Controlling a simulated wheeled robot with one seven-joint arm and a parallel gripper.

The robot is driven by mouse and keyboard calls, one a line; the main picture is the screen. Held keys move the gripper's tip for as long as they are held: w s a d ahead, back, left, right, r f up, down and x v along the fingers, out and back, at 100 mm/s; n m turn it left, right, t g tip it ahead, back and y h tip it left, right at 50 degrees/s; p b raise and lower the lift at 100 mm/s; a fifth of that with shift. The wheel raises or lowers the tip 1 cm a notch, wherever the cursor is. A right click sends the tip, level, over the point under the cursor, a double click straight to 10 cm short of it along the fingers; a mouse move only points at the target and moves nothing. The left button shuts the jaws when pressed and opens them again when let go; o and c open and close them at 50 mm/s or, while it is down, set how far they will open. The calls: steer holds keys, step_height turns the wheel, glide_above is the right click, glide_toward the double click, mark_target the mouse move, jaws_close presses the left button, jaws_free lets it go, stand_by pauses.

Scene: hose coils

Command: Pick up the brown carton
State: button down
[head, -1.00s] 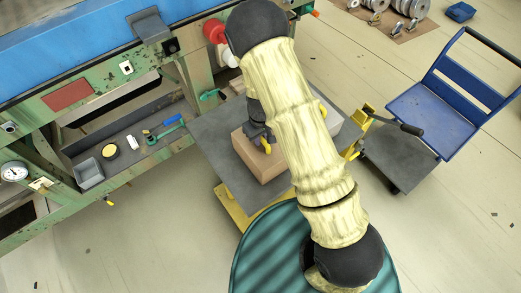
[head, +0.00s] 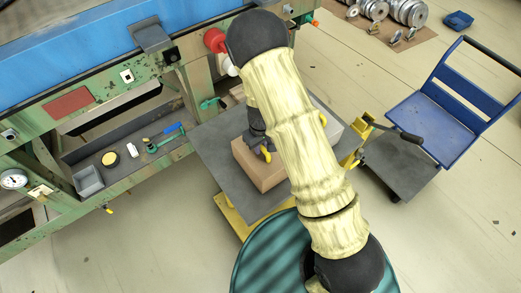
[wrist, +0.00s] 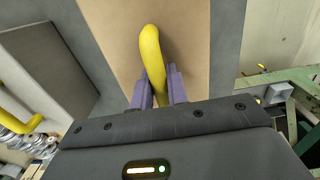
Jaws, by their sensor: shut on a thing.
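The brown carton (head: 262,176) sits on the grey table plate (head: 215,140) of a yellow-framed stand, partly hidden behind my arm in the head view. Its flat brown top fills the middle of the wrist view (wrist: 110,30). A yellow curved handle (wrist: 151,50) stands up from the carton. My gripper (wrist: 157,88) has its two purple fingers on either side of this handle and is shut on it. In the head view my gripper (head: 262,145) is over the carton's top. I cannot tell whether the carton is clear of the plate.
A grey box (head: 331,122) with a yellow handle stands close beside the carton, partly behind my arm. A blue cart (head: 432,115) is to the right. A green workbench (head: 45,140) is on the left. A teal ribbed drum (head: 265,255) is in front. Open floor lies at lower left.

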step_height(320, 180, up, 10)
steer(key=b, duration=0.2)
steer(key=shift+b, duration=0.3)
steer(key=shift+a+f, duration=0.1)
stand_by(0.5)
